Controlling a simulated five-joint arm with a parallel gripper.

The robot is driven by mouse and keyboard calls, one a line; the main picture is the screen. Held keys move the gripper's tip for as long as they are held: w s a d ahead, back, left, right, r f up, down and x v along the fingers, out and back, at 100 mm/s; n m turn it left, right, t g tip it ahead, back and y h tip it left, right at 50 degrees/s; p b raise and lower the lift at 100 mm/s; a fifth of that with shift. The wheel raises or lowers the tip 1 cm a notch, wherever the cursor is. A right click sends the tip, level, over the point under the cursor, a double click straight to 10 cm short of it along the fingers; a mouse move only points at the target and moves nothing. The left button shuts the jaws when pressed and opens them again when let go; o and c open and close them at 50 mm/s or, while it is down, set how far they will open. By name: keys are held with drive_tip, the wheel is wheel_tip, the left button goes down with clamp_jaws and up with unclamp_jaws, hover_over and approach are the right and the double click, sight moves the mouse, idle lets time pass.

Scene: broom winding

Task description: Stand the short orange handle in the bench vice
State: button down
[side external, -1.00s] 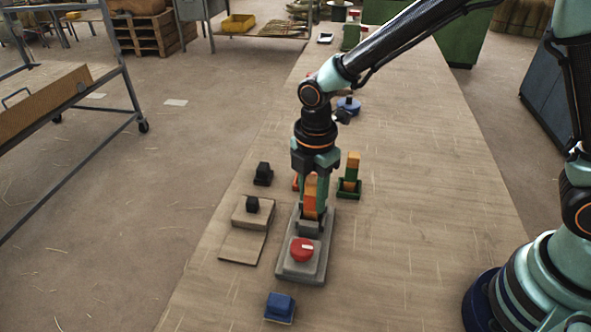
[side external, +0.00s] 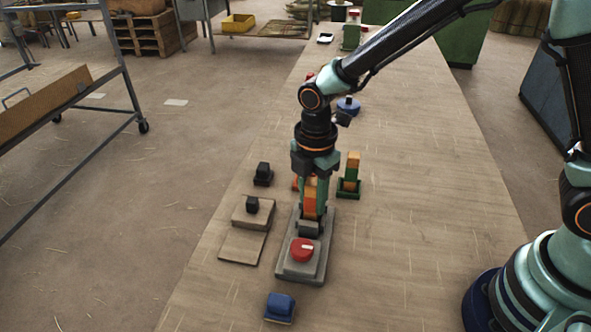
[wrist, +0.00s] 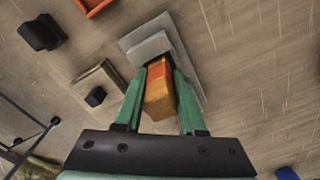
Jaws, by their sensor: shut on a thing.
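The short orange handle (side external: 309,202) stands roughly upright between the green fingers of my gripper (side external: 312,208), which is shut on it. It also shows in the wrist view (wrist: 160,92), with a lighter end towards the camera. The handle's lower end is at the vice's grey jaw (side external: 309,229). The fingers and jaw hide how deep it sits. The vice also shows in the wrist view (wrist: 150,46).
A green holder (side external: 349,190) with an orange-topped block (side external: 353,162) stands close on the right. A blue block (side external: 280,307) lies in front. The bench's right is clear.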

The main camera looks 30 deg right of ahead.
drive_tip(key=shift+f, duration=0.55)
drive_tip(key=shift+r, duration=0.55)
drive_tip(key=shift+r, duration=0.25)
drive_tip(key=shift+f, duration=0.8)
idle(0.9)
drive_tip(key=c, duration=0.8)
unclamp_jaws()
drive_tip(key=shift+r, duration=5.5)
